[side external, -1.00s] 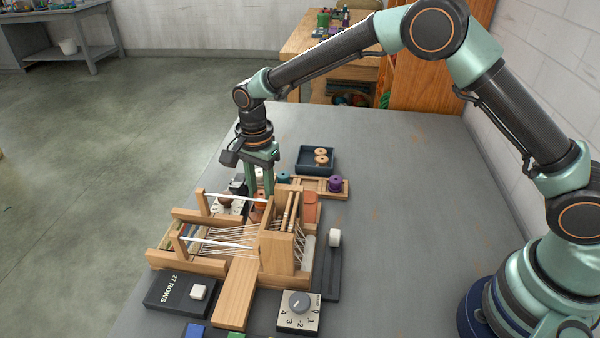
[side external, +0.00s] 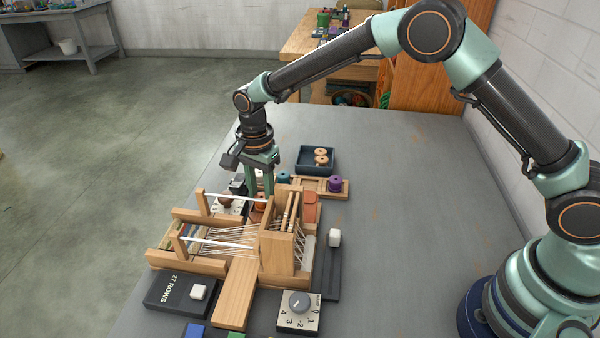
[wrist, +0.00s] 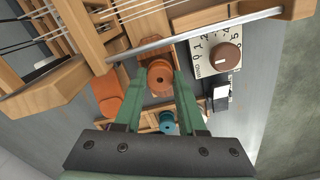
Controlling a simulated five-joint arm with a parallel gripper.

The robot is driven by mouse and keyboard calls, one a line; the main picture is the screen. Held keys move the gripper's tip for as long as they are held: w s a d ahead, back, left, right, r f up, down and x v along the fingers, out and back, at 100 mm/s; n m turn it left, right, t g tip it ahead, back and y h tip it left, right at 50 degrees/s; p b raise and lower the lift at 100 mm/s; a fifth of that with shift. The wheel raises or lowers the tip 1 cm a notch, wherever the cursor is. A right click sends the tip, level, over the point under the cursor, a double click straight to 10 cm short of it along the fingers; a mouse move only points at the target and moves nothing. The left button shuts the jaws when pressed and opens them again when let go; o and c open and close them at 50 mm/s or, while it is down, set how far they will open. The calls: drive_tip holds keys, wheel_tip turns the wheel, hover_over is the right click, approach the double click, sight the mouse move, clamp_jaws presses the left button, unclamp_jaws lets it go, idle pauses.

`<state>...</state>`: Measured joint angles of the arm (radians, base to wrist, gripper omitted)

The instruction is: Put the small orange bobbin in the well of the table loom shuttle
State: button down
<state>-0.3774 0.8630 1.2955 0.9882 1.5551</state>
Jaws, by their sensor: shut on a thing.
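My gripper (side external: 259,190) is shut on the small orange bobbin (wrist: 159,76), which sits between its fingertips in the wrist view. In the side view the bobbin (side external: 260,200) shows low between the fingers, just behind the table loom (side external: 230,270). In the wrist view a brown wooden surface lies around and under the bobbin. I cannot tell whether this is the shuttle, or whether the bobbin touches it. The shuttle's well is not clearly seen; the bobbin, fingers and loom bars cover that area.
A wooden rack (side external: 308,186) holds a teal bobbin (side external: 284,178) and a purple bobbin (side external: 336,184). A dark tray (side external: 302,161) holds light bobbins. An orange block (side external: 310,206), a dial box (side external: 314,318) and a slider (side external: 333,277) stand around the loom. The table's right side is clear.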

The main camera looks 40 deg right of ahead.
drive_tip(key=shift+f, duration=0.15)
unclamp_jaws()
idle(0.4)
drive_tip(key=shift+r, duration=3.75)
